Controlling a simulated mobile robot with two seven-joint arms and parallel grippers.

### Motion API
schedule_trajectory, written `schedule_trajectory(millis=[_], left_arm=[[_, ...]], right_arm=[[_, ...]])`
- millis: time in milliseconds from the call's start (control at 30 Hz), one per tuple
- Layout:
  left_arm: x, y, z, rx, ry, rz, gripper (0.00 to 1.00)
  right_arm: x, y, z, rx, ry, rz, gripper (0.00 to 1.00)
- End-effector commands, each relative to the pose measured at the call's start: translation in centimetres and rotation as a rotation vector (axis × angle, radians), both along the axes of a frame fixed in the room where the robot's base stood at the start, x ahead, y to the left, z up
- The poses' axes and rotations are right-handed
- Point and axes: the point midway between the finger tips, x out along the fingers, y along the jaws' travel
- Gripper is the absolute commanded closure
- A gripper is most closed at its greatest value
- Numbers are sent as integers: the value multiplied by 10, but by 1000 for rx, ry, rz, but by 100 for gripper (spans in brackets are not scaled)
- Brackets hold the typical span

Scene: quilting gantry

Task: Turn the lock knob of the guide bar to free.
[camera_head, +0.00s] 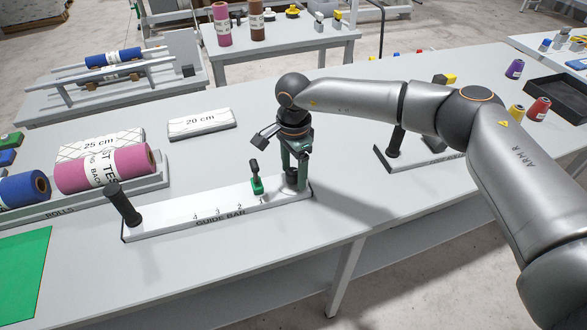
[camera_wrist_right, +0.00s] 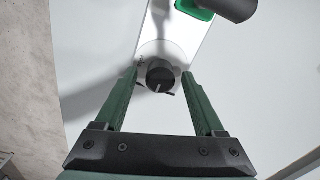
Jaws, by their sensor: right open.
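The guide bar (camera_head: 165,222) is a long white plate on the table, with a black upright handle (camera_head: 122,203) at its left end. A green slider (camera_head: 257,186) with a black lever stands near the mark 1. My right gripper (camera_head: 294,172) points down over the bar's right end, open. In the right wrist view the round black lock knob (camera_wrist_right: 160,74) lies between the two green fingers of this gripper (camera_wrist_right: 160,82), with a gap showing at each side. A light pointer line shows on the knob; its setting is not readable. In the head view the fingers mostly hide the knob. My left gripper is out of view.
A pink roll (camera_head: 105,170) and a blue roll (camera_head: 22,190) lie in a rack left of the bar. A white 20 cm block (camera_head: 202,124) lies behind it. Another white fixture (camera_head: 420,150) stands to the right, beneath my right arm. The table's front edge is close.

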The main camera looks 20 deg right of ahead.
Motion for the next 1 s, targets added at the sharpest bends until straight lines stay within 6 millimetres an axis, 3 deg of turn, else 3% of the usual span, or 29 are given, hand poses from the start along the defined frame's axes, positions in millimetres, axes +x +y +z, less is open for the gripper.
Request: schedule_trajectory(millis=[133,767,1000], left_arm=[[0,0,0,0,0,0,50],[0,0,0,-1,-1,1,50],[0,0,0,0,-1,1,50]], right_arm=[[0,0,0,0,0,0,29],[0,0,1,0,-1,0,100],[0,0,1,0,-1,-2,100]])
